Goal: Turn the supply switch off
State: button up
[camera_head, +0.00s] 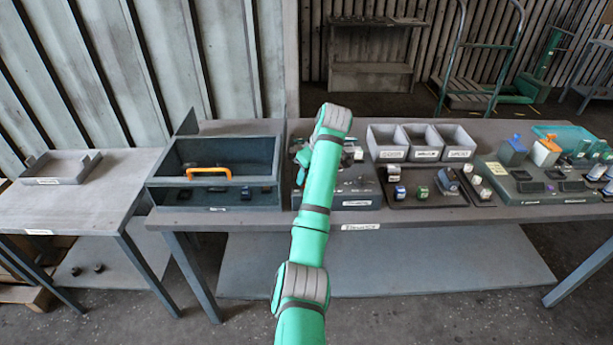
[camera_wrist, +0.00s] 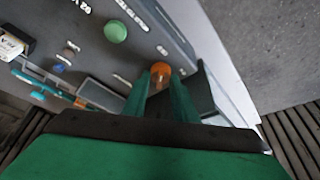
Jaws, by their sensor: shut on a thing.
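A small round orange knob (camera_wrist: 161,68) sits near the edge of a dark grey panel (camera_wrist: 140,48) in the wrist view. Its label cannot be read, so I cannot tell from lettering that it is the supply switch. My gripper (camera_wrist: 161,80) has its two green fingers on either side of the knob and is shut on it. The knob's exact turn position is partly hidden between the fingers. In the head view my arm reaches over the middle of the bench and covers the knob and most of my gripper.
A green round button (camera_wrist: 115,31) is on the same panel. In the head view, a bin with an orange handle (camera_head: 208,173) stands left of my arm. Grey trays (camera_head: 387,142) and small parts stand to the right. A side table (camera_head: 85,205) is at far left.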

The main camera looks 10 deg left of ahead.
jog(key=shift+n, duration=0.6)
jog(key=o, duration=1)
